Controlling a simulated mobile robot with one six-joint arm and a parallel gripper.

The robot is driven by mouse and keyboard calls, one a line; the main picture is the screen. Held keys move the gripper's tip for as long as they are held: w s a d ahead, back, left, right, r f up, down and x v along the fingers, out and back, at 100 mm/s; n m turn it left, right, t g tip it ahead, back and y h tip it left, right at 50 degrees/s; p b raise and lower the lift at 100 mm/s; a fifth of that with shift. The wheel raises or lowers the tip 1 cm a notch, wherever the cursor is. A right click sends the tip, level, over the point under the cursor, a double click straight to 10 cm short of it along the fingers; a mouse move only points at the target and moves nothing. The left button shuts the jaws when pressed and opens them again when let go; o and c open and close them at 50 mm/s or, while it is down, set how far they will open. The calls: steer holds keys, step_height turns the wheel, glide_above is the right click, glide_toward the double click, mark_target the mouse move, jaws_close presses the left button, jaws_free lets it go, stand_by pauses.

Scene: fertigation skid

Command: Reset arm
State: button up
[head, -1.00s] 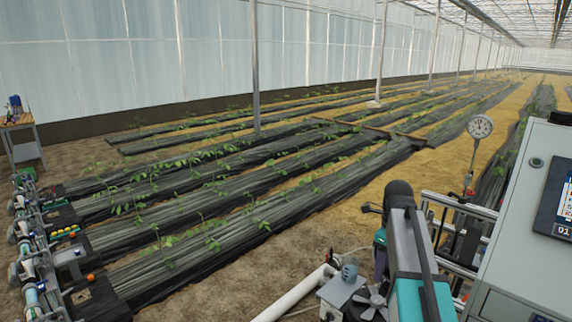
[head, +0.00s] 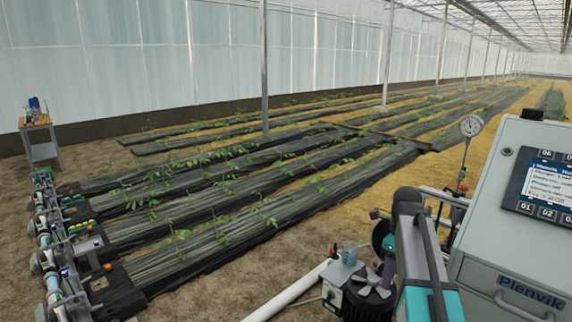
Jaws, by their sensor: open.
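My arm (head: 418,255) shows at the lower right of the head view, with a grey and teal link standing up from the bottom edge. A dark rounded joint (head: 407,197) tops it. I cannot make out my gripper; the far end of the arm is not clearly seen.
A grey control cabinet (head: 525,240) with a screen stands close on the right. A pump motor (head: 370,297), a white pipe (head: 290,292) and a pressure gauge (head: 471,127) are near my arm. A valve manifold (head: 55,250) lies at left, by planted rows (head: 235,215). A small table (head: 40,138) stands behind.

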steer(key=s+a+f+n+g, duration=0.1)
steer(key=s+a+f+g, duration=0.3)
steer(key=f, duration=0.6)
steer(key=s+a+f+n+t, duration=0.1)
steer(key=s+a+f, duration=0.2)
steer(key=s+f, duration=0.5)
steer(key=s+a+f+n+g, duration=0.1)
steer(key=s+a+f+g, duration=0.15)
steer(key=f, duration=0.95)
steer(key=s+a+f+n, duration=0.2)
steer(key=s+f+n, duration=0.7)
steer(key=s+n, duration=0.3)
steer(key=s+a+f+n, duration=0.3)
steer(key=s+f+n, duration=0.7)
steer(key=s+n, duration=0.2)
steer(key=shift+s+f, duration=0.3)
steer(key=shift+s, duration=0.55)
